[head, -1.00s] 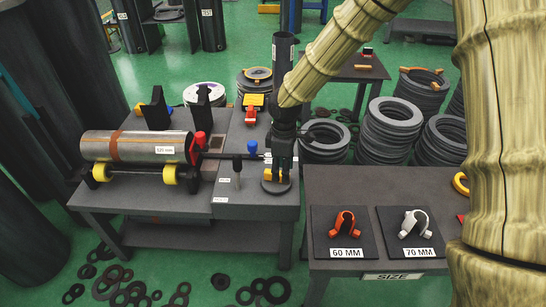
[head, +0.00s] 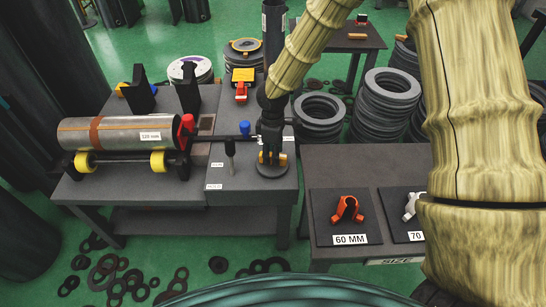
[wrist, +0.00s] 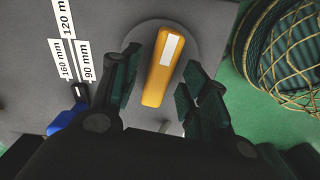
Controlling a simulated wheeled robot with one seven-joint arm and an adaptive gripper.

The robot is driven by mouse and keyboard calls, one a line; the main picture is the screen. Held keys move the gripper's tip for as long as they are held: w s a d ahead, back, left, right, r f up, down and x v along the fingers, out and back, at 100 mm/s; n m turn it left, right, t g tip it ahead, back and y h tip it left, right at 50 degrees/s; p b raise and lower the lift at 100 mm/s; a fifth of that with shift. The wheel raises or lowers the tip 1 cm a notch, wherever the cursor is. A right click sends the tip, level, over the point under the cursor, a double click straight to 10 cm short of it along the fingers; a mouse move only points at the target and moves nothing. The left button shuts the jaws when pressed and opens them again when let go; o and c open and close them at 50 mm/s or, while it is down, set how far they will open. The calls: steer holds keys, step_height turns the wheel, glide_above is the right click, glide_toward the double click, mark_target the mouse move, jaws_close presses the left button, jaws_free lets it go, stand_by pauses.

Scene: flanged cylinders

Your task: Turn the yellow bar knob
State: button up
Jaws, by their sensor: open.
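The yellow bar knob (wrist: 165,68) has a white stripe near its far end and sits on a round grey disc (wrist: 188,40) in the wrist view. In the head view the knob (head: 267,157) shows partly below my gripper on the table. My gripper (wrist: 160,92) is open, pointing down, with one finger on each side of the bar. Gaps show between the bar and both fingers, so I see no grip on it. The bar is tilted slightly from the line between the fingers. In the head view my gripper (head: 270,150) hides part of the knob and disc.
A steel cylinder (head: 115,130) lies on yellow rollers at left. A blue knob (head: 245,127) and a dark upright handle (head: 230,148) stand just left of my gripper. A side table holds an orange clip (head: 347,210) and a white clip (head: 411,206). Stacked rings (head: 318,115) stand behind.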

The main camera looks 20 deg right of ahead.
steer(key=shift+f, duration=1.2)
steer(key=shift+c, duration=0.2)
jaws_close()
steer(key=shift+r+m+p, duration=0.2)
steer(key=shift+m+p, duration=0.65)
steer(key=shift+m, duration=0.15)
steer(key=shift+f+m+p, duration=0.2)
steer(key=shift+m+p, duration=0.45)
steer(key=shift+m, duration=0.55)
